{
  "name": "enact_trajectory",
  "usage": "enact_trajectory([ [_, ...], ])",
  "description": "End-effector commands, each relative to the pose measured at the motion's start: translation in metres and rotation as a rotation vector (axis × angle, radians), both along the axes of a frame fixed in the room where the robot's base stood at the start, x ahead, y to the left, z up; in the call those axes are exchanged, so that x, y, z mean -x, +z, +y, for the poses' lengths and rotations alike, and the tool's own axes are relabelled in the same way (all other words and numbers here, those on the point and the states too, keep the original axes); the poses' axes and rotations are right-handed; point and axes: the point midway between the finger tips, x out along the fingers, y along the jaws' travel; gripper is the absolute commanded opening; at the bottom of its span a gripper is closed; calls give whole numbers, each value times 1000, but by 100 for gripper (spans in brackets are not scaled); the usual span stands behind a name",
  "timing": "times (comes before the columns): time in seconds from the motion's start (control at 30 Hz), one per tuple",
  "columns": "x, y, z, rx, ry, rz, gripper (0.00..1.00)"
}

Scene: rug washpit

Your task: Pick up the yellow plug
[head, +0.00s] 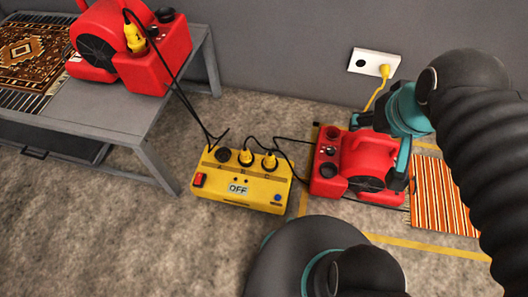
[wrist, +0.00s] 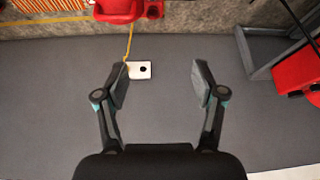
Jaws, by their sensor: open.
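Several yellow plugs show in the head view, and I cannot tell which one the task means. One yellow plug (head: 384,71) sits in the right side of the white wall socket (head: 373,63), with a yellow cord hanging down. Another yellow plug (head: 135,38) is on the left red blower. In the wrist view my gripper (wrist: 161,82) is open and empty. The wall socket (wrist: 143,70) lies just beyond its left finger, which partly hides the plug there.
The yellow power box (head: 238,203) on the floor reads OFF. A red blower (head: 333,181) stands below my wrist. A grey table (head: 155,125) at left holds the other red blower (head: 174,55) and a patterned rug (head: 35,50). A striped rug (head: 438,195) lies at right.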

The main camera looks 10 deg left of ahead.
Motion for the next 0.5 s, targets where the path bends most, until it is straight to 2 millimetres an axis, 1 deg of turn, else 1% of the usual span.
enact_trajectory([
  [0.17,-37,-12,22,-70,-80,56,69],
  [0.27,-64,-24,37,-117,-156,95,69],
  [0.37,-90,-38,55,-160,-235,135,69],
  [0.5,-125,-64,84,-209,-349,190,69],
])
